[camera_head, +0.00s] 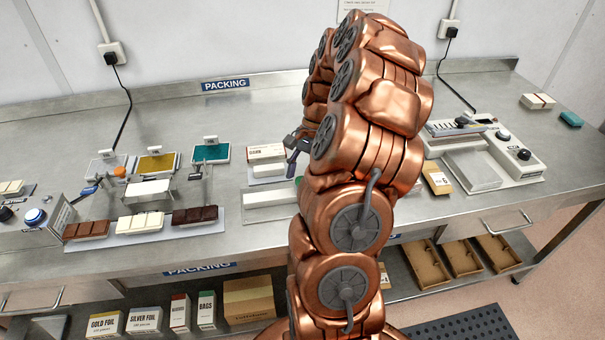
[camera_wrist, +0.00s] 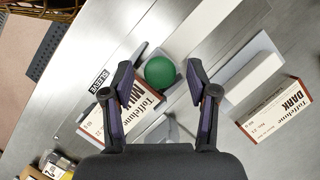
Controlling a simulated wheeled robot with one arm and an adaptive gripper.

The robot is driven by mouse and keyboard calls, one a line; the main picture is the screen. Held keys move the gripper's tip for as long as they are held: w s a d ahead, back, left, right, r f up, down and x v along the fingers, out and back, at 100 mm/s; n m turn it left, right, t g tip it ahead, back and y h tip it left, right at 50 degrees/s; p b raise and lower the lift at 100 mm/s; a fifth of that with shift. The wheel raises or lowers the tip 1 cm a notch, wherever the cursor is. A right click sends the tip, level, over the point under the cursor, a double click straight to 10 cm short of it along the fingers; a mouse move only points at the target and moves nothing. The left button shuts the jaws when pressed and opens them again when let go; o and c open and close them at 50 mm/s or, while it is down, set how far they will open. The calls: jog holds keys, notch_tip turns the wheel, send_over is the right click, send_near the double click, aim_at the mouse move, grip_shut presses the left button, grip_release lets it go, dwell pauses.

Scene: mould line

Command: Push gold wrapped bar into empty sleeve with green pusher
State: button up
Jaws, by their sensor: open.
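The green pusher's round knob (camera_wrist: 160,71) is between my gripper's (camera_wrist: 159,78) open fingers in the wrist view, with gaps visible on both sides. A sliver of green (camera_head: 298,181) shows beside my arm in the head view. A sleeve marked MILK (camera_wrist: 122,113) lies below the knob, partly behind the left finger. A sleeve marked DARK (camera_wrist: 276,112) lies to the right, beside a pale block (camera_wrist: 254,80); it also shows in the head view (camera_head: 266,152). I cannot make out a gold wrapped bar in either view. My arm hides much of the pusher area in the head view.
A SLEEVE label (camera_wrist: 99,82) is left of the knob. Chocolate bars (camera_head: 140,222), a gold foil stack (camera_head: 157,163) and a teal stack (camera_head: 211,153) stand at left. A sealing machine (camera_head: 477,165) stands at right. The bench's back middle is clear.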

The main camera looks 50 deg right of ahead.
grip_shut()
dwell(0.4)
